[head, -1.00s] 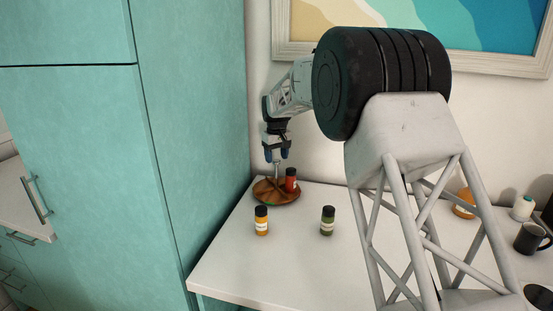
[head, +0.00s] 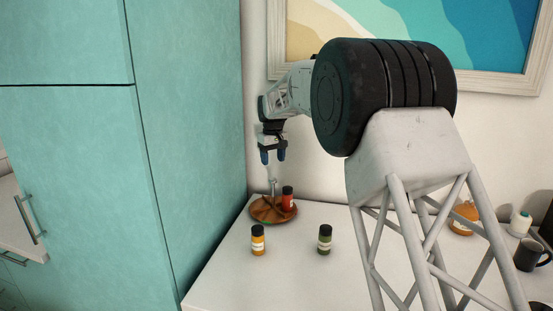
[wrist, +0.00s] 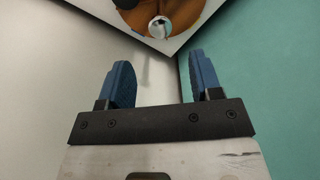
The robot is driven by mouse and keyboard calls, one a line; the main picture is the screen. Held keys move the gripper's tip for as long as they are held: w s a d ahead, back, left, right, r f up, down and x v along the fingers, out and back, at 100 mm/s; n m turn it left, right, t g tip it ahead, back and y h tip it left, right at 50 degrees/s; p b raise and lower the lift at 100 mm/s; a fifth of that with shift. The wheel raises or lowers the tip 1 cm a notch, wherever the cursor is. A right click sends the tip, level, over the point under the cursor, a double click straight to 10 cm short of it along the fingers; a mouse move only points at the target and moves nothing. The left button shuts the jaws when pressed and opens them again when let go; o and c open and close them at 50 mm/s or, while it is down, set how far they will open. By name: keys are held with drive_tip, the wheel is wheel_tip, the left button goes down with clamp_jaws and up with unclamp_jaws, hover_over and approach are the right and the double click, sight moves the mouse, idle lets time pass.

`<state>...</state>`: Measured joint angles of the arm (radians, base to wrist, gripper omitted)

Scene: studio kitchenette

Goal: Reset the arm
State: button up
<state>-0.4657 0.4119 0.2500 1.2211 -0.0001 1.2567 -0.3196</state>
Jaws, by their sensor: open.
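My gripper (head: 273,157) is open and empty, pointing down in the air above a round wooden turntable (head: 262,217) with an upright metal post. In the wrist view my gripper (wrist: 160,85) shows two blue fingers spread apart with nothing between them. The turntable also shows at the top of the wrist view (wrist: 189,12), with the round end of its post. A red jar with a black lid (head: 288,201) stands on the turntable's right side. The gripper touches neither the turntable nor the jar.
A yellow jar (head: 258,243) and a green jar (head: 325,242) stand on the white counter (head: 225,275) in front. A tall teal cabinet (head: 195,130) is close on the left. An orange container (head: 465,217), a white bottle (head: 520,224) and a dark mug (head: 531,249) stand at right.

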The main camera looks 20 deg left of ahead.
drive_tip(key=shift+d, duration=0.1)
drive_tip(key=s+d+r+m+t, duration=0.15)
drive_tip(key=s+d+r, duration=0.35)
drive_tip(key=s+d, duration=0.8)
drive_tip(key=s+d+r+m, duration=0.3)
drive_tip(key=s+d+r, duration=0.2)
drive_tip(key=s+d, duration=0.8)
drive_tip(key=s+d+f+m, duration=0.1)
drive_tip(key=s+d+f, duration=0.2)
drive_tip(key=s+d, duration=0.3)
drive_tip(key=s+d+f+m, duration=0.2)
drive_tip(key=s+d+f, duration=0.2)
drive_tip(key=s, duration=1.2)
drive_tip(key=s+d+f+m+t, duration=0.1)
drive_tip(key=s+d+f, duration=0.3)
drive_tip(key=s+d, duration=0.4)
drive_tip(key=s, duration=0.3)
drive_tip(key=shift+d+m, duration=0.35)
